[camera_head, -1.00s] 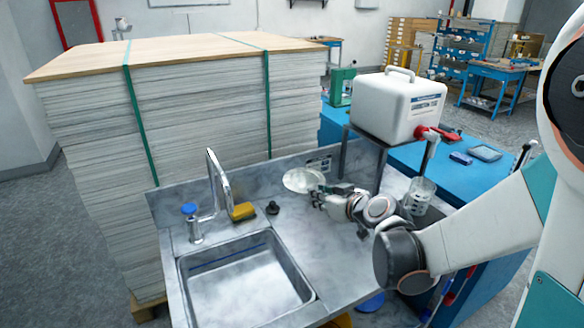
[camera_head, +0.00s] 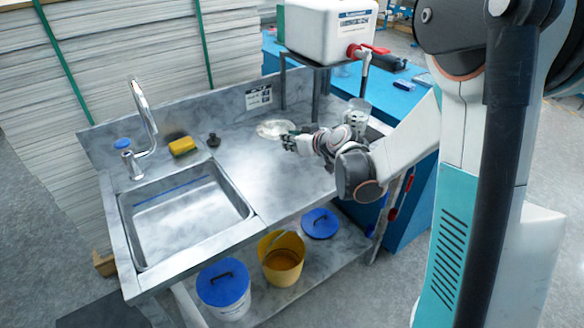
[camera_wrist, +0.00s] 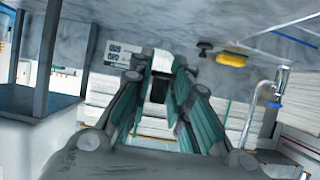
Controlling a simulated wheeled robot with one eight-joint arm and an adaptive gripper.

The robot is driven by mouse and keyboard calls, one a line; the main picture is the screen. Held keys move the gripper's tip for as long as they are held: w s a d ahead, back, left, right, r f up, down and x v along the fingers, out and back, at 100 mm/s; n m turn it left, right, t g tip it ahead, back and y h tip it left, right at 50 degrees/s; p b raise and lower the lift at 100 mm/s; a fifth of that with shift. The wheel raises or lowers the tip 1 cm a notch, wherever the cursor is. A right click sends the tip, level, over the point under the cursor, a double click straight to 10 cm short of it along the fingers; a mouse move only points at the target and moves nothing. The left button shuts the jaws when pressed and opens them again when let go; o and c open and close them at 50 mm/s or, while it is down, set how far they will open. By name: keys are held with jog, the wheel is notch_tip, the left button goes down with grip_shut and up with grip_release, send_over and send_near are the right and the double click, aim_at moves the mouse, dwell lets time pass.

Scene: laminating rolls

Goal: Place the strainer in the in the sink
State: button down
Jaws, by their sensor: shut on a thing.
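The strainer is a pale, round, shallow piece (camera_head: 275,128) over the back right of the metal counter in the head view. My gripper (camera_head: 287,141) is at its near right edge and is shut on it. The gap between strainer and counter is hard to judge. In the wrist view the fingers of my gripper (camera_wrist: 160,78) reach forward, with a small pale patch between their tips; its shape is unclear. The sink (camera_head: 185,212) is an empty rectangular basin at the left of the counter, well left of my gripper.
A faucet (camera_head: 142,130) stands behind the sink, with a yellow sponge (camera_head: 182,146) and black stopper (camera_head: 213,139) beside it. A white water container (camera_head: 325,30) stands on a raised stand behind my gripper. The counter between gripper and sink is clear. Buckets (camera_head: 283,262) stand below.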

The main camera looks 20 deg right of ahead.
notch_tip(320, 180, down, 8)
jog(key=b, duration=0.3)
jog(key=shift+f, duration=0.1)
jog(key=c, duration=1.5)
grip_release()
